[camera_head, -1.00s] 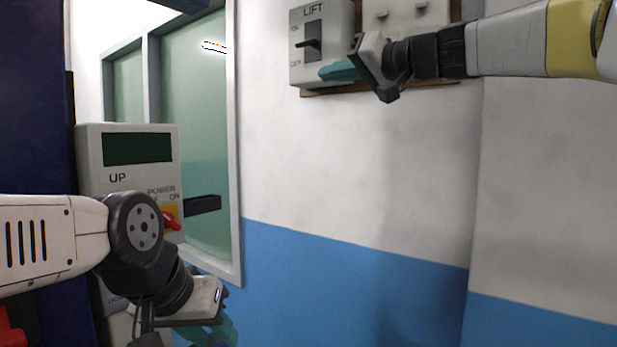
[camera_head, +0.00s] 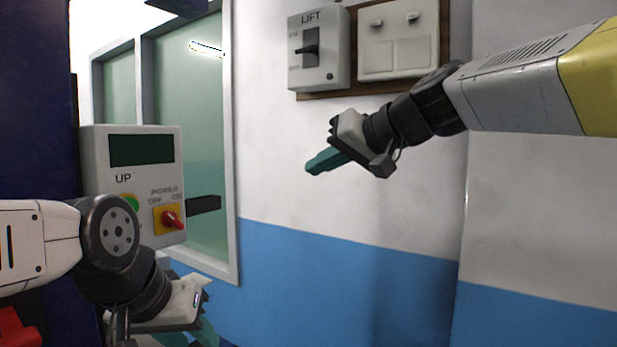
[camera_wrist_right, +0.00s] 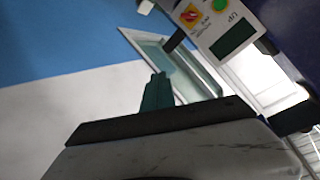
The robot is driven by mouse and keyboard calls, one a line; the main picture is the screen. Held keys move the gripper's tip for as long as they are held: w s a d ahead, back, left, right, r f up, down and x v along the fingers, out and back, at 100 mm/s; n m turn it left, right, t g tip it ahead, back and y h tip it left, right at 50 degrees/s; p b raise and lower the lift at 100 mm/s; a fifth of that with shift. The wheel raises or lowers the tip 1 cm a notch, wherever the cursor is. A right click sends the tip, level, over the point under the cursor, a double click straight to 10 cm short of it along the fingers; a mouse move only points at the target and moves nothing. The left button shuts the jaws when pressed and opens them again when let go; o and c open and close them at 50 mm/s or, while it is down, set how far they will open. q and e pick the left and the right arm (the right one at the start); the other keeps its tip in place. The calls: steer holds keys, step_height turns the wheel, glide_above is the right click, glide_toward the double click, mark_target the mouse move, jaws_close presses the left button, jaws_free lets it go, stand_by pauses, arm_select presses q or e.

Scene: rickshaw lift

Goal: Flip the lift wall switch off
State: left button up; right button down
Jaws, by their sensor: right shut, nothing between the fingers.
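The lift switch box (camera_head: 334,72) is pale grey, labelled LIFT, and hangs on the white wall at upper centre in the head view. Its dark lever (camera_head: 308,48) sticks out of a black slot between two small labels; I cannot tell which setting it is in. My right gripper (camera_head: 316,166) is shut and empty, below the box and clear of it, its teal fingers pointing down-left. The fingers also show in the right wrist view (camera_wrist_right: 157,92). My left gripper (camera_head: 192,335) is at the bottom left, partly cut off; its opening is unclear.
A grey plate with two small switches (camera_head: 405,40) is mounted right of the lift box. A control panel (camera_head: 100,165) with an UP label and a red power knob (camera_head: 172,220) stands at left, beside a framed window (camera_head: 190,130). Wall below the box is bare.

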steer(key=shift+s+f+h, duration=0.15)
steer(key=shift+s+f, duration=0.15)
steer(key=shift+f, duration=0.2)
steer(key=shift+s+f+h, duration=0.15)
steer(key=shift+s+f, duration=0.15)
steer(key=shift+f, duration=0.2)
